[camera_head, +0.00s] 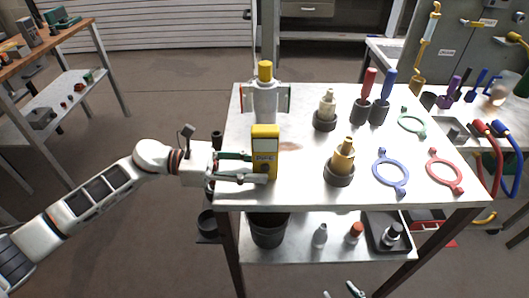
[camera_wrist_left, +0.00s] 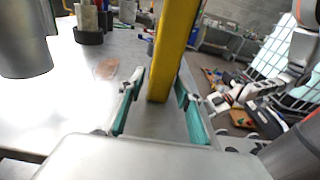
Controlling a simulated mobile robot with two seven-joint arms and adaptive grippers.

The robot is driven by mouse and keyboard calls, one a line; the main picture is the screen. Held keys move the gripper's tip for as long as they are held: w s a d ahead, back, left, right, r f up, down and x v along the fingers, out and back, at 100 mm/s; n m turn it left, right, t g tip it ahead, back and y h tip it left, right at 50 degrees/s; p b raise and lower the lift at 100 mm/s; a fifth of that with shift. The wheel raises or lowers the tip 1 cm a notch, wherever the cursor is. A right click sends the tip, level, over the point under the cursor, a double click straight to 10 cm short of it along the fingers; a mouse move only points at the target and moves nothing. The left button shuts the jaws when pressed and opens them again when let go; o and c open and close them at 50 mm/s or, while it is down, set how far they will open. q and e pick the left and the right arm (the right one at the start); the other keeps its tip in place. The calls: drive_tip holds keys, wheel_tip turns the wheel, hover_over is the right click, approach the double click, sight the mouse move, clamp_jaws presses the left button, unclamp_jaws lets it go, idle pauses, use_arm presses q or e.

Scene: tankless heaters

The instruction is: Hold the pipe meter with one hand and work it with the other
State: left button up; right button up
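The pipe meter (camera_head: 265,143), a yellow upright box with a small display, stands near the table's left front edge. My left gripper (camera_head: 254,167) reaches it from the left, one finger passing before its lower part and the other ending behind it. In the left wrist view, the yellow meter (camera_wrist_left: 174,50) rises between the two green-padded fingers (camera_wrist_left: 160,95); a narrow gap shows on the left, and contact on the right cannot be told. The fingers look spread, not clamped. The tips of my right gripper (camera_head: 341,291) show at the bottom edge, apart and empty, well below the meter.
On the table (camera_head: 303,180) stand a white cylinder with yellow cap (camera_head: 265,90), fittings in dark cups (camera_head: 342,162), and red and blue handled tools (camera_head: 381,98). Blue (camera_head: 390,184) and red (camera_head: 432,170) rings lie at right. A lower shelf holds a black bucket (camera_head: 268,232).

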use_arm(q)
drive_tip(key=shift+d, duration=0.6)
use_arm(e)
drive_tip(key=shift+w+d+r, duration=0.1)
drive_tip(key=shift+w+r, duration=0.1)
drive_tip(key=shift+r, duration=0.05)
use_arm(q)
drive_tip(key=c, duration=0.8)
use_arm(e)
drive_tip(key=shift+f, duration=0.1)
clamp_jaws()
idle(1.2)
